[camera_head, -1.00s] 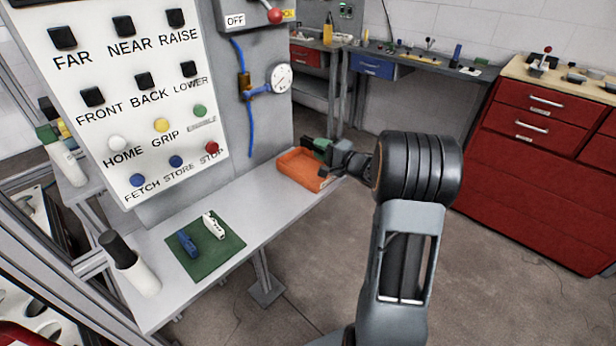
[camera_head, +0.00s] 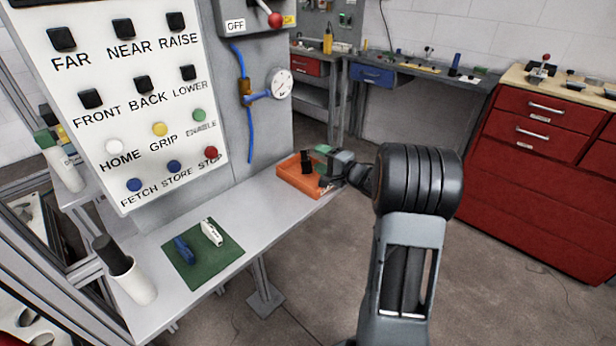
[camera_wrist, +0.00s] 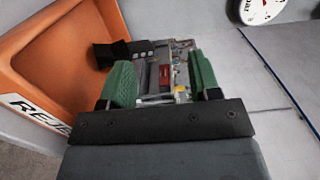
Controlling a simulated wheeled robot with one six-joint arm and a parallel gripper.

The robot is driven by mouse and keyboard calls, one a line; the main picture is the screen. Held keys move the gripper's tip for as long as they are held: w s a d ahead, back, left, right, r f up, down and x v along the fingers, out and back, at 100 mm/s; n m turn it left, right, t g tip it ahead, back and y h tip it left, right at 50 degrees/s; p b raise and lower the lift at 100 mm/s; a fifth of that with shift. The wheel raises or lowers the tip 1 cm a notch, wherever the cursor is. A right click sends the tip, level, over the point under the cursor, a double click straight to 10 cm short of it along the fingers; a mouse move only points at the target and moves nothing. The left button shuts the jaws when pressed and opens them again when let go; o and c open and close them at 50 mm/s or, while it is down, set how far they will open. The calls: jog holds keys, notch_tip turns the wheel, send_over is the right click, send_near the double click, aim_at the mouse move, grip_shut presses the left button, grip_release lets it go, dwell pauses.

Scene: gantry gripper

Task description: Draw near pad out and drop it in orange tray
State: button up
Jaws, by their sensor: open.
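The orange tray (camera_head: 292,183) sits at the far right end of the grey bench; in the wrist view its wall (camera_wrist: 60,50) fills the left, with a partly hidden white label. A black block (camera_head: 306,162), which looks like the pad, stands tilted in the tray. It also shows in the wrist view (camera_wrist: 111,54), just beyond my left finger. My gripper (camera_wrist: 161,75), with green fingers, is open over the tray's right side, and the block is not between its fingers. In the head view my gripper (camera_head: 323,166) partly hides the tray.
A green mat (camera_head: 205,257) with a blue and a white piece lies on the bench, near a white cup (camera_head: 136,284) holding a black-topped piece. A button panel (camera_head: 120,110) and a gauge (camera_head: 278,84) stand behind. Metal parts show between my fingers in the wrist view.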

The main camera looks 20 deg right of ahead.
jog(key=p+v, duration=0.1)
jog(key=v, duration=1.3)
jog(key=shift+w, duration=0.1)
